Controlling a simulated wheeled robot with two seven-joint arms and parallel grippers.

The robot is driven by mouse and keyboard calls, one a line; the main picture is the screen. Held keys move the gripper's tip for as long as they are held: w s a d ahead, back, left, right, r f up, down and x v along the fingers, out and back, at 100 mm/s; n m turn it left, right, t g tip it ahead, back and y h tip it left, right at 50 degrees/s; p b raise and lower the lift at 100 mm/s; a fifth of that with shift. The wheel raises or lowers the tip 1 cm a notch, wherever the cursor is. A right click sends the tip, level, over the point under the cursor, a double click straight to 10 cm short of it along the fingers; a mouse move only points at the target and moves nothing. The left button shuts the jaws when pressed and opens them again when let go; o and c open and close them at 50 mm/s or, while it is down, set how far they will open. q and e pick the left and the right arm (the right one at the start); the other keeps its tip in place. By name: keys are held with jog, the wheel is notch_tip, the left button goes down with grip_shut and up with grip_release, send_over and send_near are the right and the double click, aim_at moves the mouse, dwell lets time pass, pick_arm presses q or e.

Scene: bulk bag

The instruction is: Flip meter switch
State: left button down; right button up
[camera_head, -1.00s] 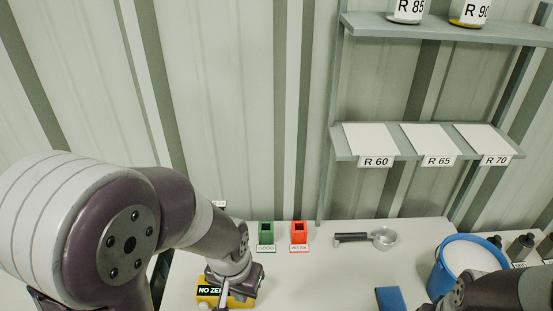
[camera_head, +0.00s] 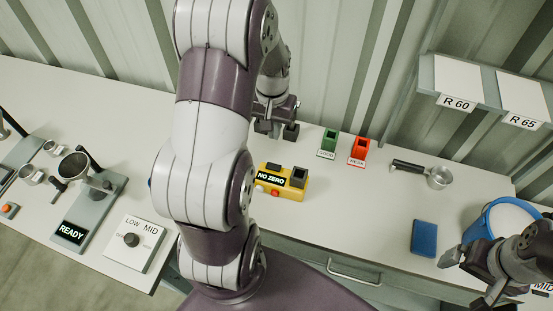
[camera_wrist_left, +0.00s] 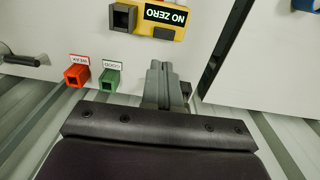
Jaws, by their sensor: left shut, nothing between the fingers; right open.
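My left gripper (camera_head: 276,130) is shut and empty behind the meter, toward the wall. In the left wrist view the meter (camera_wrist_left: 172,32) is at the top, just beyond the shut fingers (camera_wrist_left: 160,68), with a visible gap. My right gripper (camera_head: 470,275) is open beside the blue bucket at the right.
A green box (camera_head: 328,142) and a red box (camera_head: 358,150) stand behind the meter. A portafilter (camera_head: 425,173) and a blue block (camera_head: 425,237) lie right. A "READY" device (camera_head: 90,212) and a "LOW MID" dial box (camera_head: 135,243) stand left. A blue bucket (camera_head: 480,228) is far right.

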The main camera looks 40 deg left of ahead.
aim_at(276, 168)
pick_arm(q)
jog(key=f+p, duration=0.1)
jog(key=f, duration=0.3)
jog(key=f+p, duration=0.1)
jog(key=f, duration=0.3)
jog(key=f+p, duration=0.1)
jog(key=f, duration=0.4)
jog(key=shift+w+d+p, duration=0.1)
jog(key=shift+d+p, duration=0.2)
jog(key=shift+p, duration=0.1)
jog(key=shift+f, duration=0.35)
jog(key=shift+f+b, duration=0.4)
jog(key=shift+b, duration=0.05)
jog(key=shift+d+r, duration=0.2)
jog(key=shift+r, duration=0.05)
jog(key=shift+a, duration=0.2)
jog(key=shift+s+a+r, duration=0.1)
jog(key=shift+s+a, duration=0.15)
jog(key=shift+a, duration=0.45)
